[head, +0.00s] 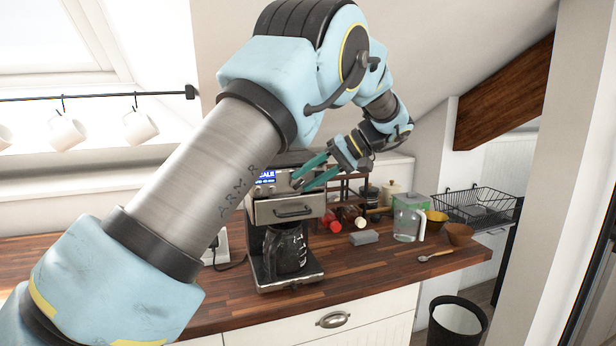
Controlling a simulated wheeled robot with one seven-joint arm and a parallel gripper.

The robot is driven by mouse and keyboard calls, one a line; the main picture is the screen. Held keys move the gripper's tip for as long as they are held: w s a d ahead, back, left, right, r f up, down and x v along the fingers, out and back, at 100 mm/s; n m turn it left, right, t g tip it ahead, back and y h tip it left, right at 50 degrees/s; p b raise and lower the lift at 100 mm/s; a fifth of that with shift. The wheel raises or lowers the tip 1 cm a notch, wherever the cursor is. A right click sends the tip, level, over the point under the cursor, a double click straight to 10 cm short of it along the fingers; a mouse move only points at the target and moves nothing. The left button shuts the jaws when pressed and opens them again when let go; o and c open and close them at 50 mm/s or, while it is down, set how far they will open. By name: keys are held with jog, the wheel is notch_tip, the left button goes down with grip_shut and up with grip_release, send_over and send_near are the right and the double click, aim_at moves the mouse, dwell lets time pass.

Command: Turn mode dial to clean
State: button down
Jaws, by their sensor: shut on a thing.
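The coffee machine (262,212) stands on the wooden counter with a dark carafe (286,250) in it. Its blue display (266,176) shows small white text ending in "CALE"; the rest is hard to read. My gripper (299,182) reaches in from the right, its teal fingers at the upper front panel, just right of the display. The fingers are shut on the mode dial (297,183), which is small and mostly hidden between the tips. I cannot tell which way the dial points.
Right of the machine are red-capped bottles (333,222), a grey block (364,237), a clear pitcher (407,224), a wooden spoon (437,255) and bowls. A wire rack (478,205) stands behind. A bin (457,322) is on the floor. White mugs (62,132) hang at left.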

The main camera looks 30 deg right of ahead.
jog(key=c, duration=0.5)
grip_release()
jog(key=b+v, duration=0.2)
jog(key=v, duration=0.8)
jog(key=shift+s+d+b, duration=0.2)
jog(key=shift+d+b, duration=0.1)
jog(key=shift+r, duration=0.15)
